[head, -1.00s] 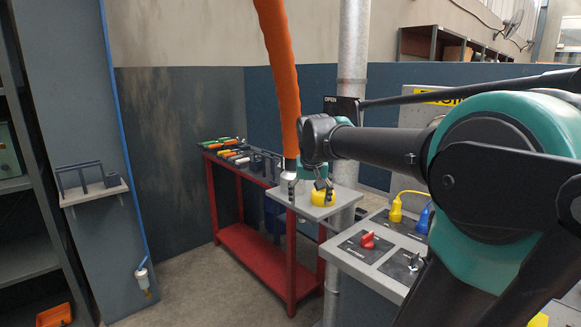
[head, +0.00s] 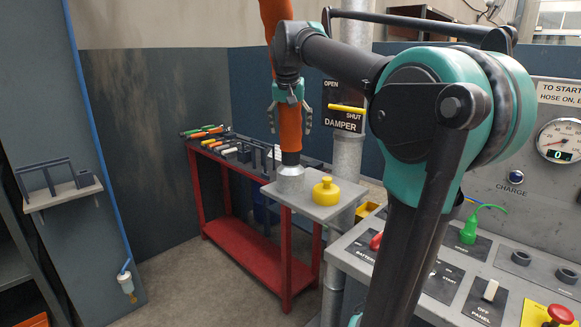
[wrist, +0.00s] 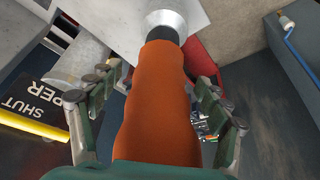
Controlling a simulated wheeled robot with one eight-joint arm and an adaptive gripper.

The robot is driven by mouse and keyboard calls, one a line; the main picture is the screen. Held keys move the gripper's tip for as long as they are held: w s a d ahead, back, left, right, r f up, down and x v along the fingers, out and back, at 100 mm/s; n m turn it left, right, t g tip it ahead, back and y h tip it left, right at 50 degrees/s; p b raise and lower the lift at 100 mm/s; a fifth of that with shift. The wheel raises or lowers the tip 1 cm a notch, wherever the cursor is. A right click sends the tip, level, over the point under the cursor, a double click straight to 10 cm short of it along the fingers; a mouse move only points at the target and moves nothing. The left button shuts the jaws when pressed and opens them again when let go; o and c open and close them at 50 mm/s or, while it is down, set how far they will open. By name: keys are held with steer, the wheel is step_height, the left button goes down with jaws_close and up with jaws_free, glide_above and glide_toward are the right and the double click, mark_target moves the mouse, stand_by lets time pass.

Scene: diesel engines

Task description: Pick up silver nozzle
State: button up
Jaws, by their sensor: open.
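The silver nozzle (head: 290,179) is a flared metal cone at the lower end of a thick orange hose (head: 289,132). It stands wide end down on a grey shelf plate (head: 325,206). In the wrist view the nozzle (wrist: 166,20) shows at the top, beyond the hose's black collar. My gripper (head: 290,118) is open and points down, above the nozzle. Its fingers lie on either side of the orange hose, as the wrist view (wrist: 152,98) also shows. I cannot tell whether they touch the hose. The nozzle itself is outside the fingers.
A yellow knobbed piece (head: 326,191) sits on the plate, right of the nozzle. A red bench (head: 250,255) with tools stands behind. A damper sign with a yellow bar (head: 346,108) is close on the right. The control panel (head: 400,268) fills the lower right. Floor at left is clear.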

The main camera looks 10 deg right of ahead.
mark_target(291, 148)
steer(key=x, duration=1)
steer(key=shift+w+a+f, duration=0.1)
steer(key=shift+w+f, duration=0.05)
steer(key=shift+f, duration=0.15)
steer(key=shift+c, duration=0.5)
steer(key=c, duration=1.6)
steer(key=shift+o, duration=0.2)
steer(key=shift+r, duration=0.15)
step_height(291, 148, up, 20)
steer(key=shift+a, duration=0.1)
